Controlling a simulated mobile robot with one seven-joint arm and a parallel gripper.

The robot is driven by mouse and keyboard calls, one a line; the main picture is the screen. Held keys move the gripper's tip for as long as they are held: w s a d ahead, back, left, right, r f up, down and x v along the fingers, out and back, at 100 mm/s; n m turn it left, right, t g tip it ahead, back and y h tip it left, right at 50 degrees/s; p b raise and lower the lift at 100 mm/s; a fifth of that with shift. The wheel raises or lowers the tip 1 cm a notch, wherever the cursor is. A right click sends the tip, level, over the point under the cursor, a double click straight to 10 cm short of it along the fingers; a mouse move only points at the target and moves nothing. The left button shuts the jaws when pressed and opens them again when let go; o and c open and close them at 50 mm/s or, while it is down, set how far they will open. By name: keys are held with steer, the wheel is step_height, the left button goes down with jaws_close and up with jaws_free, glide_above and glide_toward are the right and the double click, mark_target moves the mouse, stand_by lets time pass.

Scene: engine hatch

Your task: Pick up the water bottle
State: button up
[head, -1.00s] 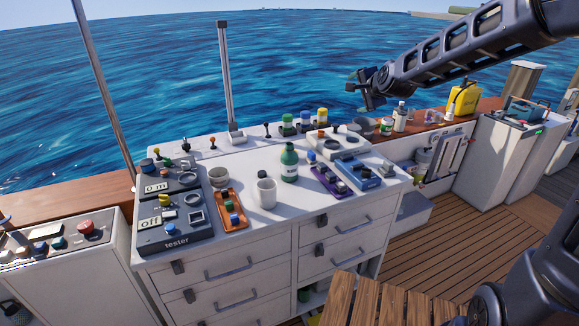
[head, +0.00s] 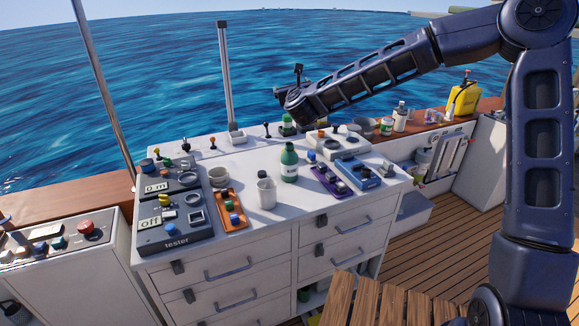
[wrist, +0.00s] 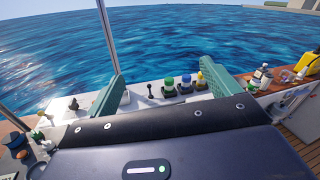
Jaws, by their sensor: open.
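An orange tray (head: 231,210) and the tester (head: 174,233) are left. A tall metal post (head: 225,80) rises behind.

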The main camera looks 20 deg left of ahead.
mark_target(290, 169)
steer(key=f+m, duration=0.1)
steer(key=f, duration=0.8)
steer(key=f+m, duration=0.1)
steer(key=f, duration=0.9)
steer(key=f+m+h, duration=0.1)
steer(key=f, duration=0.9)
steer(key=shift+s+a+f+t, duration=0.15)
steer(key=shift+a+t, duration=0.15)
step_height(290, 169, down, 4)
steer(key=shift+r, duration=0.15)
steer(key=shift+x, duration=1.15)
steer(key=shift+w+a, duration=0.1)
steer(key=shift+w, duration=0.25)
steer(key=shift+c, duration=0.2)
